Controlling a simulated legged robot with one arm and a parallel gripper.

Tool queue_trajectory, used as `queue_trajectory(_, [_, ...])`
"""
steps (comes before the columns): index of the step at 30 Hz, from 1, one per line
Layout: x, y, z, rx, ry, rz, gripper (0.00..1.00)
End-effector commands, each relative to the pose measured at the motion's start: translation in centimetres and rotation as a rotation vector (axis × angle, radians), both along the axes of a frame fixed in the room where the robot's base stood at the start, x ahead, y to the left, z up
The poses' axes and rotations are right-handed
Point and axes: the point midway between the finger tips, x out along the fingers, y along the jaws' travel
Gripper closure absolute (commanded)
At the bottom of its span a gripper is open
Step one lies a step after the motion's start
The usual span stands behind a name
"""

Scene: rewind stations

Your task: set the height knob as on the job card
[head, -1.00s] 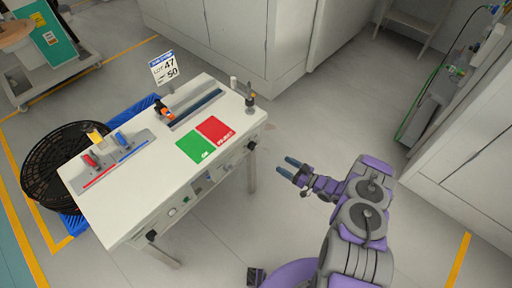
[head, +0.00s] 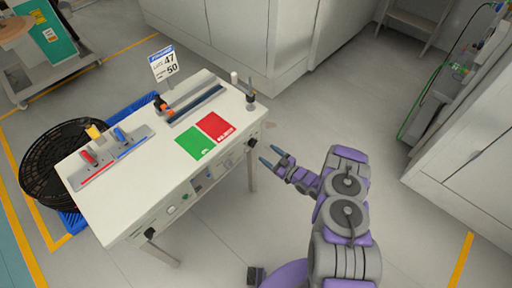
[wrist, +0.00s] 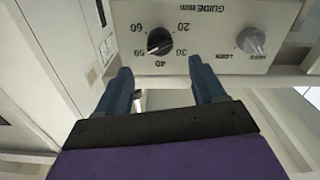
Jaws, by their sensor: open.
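The job card (head: 163,64) stands behind the bench and shows 47 above 50; its small words are hard to read. In the wrist view a black round knob (wrist: 160,40) sits on a pale panel, upside down, with a scale from 20 to 60 and the label GUIDE mm. Its pointer seems to lie near 40 to 50. A grey knob (wrist: 251,41) sits to its right. I cannot tell from its label which is the height knob. My gripper (head: 271,154) is open and empty, off the bench's right end; its fingertips (wrist: 160,68) point at the black knob, apart from it.
The white bench (head: 130,190) carries a green and a red pad (head: 214,127), a slotted guide and small clamps. Grey cabinets (head: 240,40) stand behind. The floor right of my arm is clear.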

Motion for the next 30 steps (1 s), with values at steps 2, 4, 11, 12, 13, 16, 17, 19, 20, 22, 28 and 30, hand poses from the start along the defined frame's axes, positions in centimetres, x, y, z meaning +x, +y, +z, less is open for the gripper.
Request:
queue_trajectory(2, [0.9,1.5,-0.2,-0.001,-0.003,0.005,0.31])
queue_trajectory(4, [1.7,2.5,-0.2,-0.001,-0.001,0.005,0.31])
queue_trajectory(11, [3.9,5.3,-0.3,-0.003,0.002,0.002,0.31])
queue_trajectory(12, [4.2,5.6,-0.3,-0.001,0.002,0.002,0.31])
queue_trajectory(13, [4.4,5.8,-0.2,-0.001,0.002,0.002,0.31])
queue_trajectory(16, [4.8,6.2,-0.2,0.000,0.001,0.001,0.31])
queue_trajectory(17, [4.9,6.3,-0.1,0.000,0.001,0.000,0.31])
queue_trajectory(19, [5.0,6.5,-0.1,0.000,0.001,0.000,0.31])
queue_trajectory(20, [5.0,6.5,-0.1,0.000,0.001,0.000,0.31])
queue_trajectory(22, [5.0,6.5,0.0,0.000,0.001,0.000,0.31])
queue_trajectory(28, [5.0,6.5,0.0,-0.001,0.002,0.000,0.37])
queue_trajectory(30, [5.0,6.5,0.0,-0.001,0.002,0.000,0.43])
